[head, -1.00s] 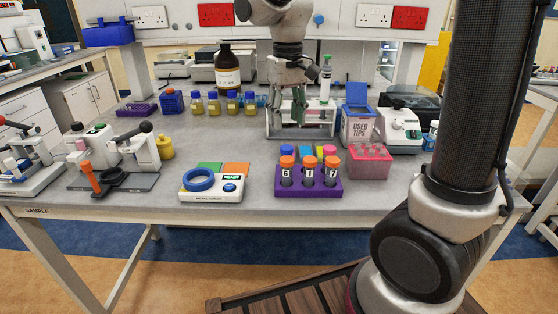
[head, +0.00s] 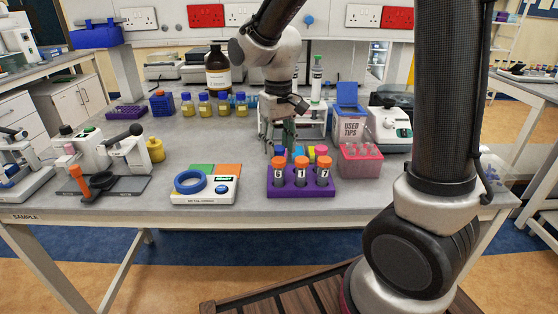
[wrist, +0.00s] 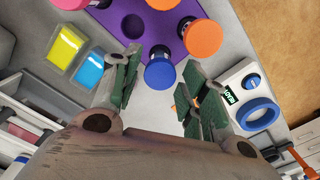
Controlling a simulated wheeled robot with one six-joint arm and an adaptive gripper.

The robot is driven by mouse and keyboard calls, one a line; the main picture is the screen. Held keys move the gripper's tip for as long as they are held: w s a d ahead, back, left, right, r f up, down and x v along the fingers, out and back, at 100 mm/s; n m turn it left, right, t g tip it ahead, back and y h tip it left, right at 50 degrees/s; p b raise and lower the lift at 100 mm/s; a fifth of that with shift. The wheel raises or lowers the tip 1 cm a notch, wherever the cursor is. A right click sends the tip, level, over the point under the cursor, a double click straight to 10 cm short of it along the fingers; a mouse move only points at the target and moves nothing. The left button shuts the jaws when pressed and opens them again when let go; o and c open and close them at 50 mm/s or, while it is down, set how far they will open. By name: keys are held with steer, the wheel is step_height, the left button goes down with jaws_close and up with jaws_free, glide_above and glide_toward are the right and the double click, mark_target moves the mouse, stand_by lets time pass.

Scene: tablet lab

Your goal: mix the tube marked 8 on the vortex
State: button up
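A purple rack (head: 303,190) stands near the front of the bench. Its front row holds three orange-capped tubes; the marks look like 6, 1 and 7. Behind them are a blue-capped tube (head: 279,152) and a pink-capped tube (head: 321,151). No mark 8 is readable; the back tubes' marks are hidden. My gripper (head: 284,140) is above the rack's back left. In the wrist view, its open fingers (wrist: 158,92) flank the blue cap (wrist: 160,74) with gaps. An empty rack hole (wrist: 132,27) is beside it.
A pink tip box (head: 360,163) and a used-tips bin (head: 347,127) stand right of the rack. A pipette stand (head: 318,117) is behind my gripper. Blue-capped bottles (head: 222,104) line the back. Bare bench lies between rack and white device.

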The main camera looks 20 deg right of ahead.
steer(key=c, duration=0.5)
steer(key=shift+r, duration=0.1)
steer(key=shift+r, duration=3.7)
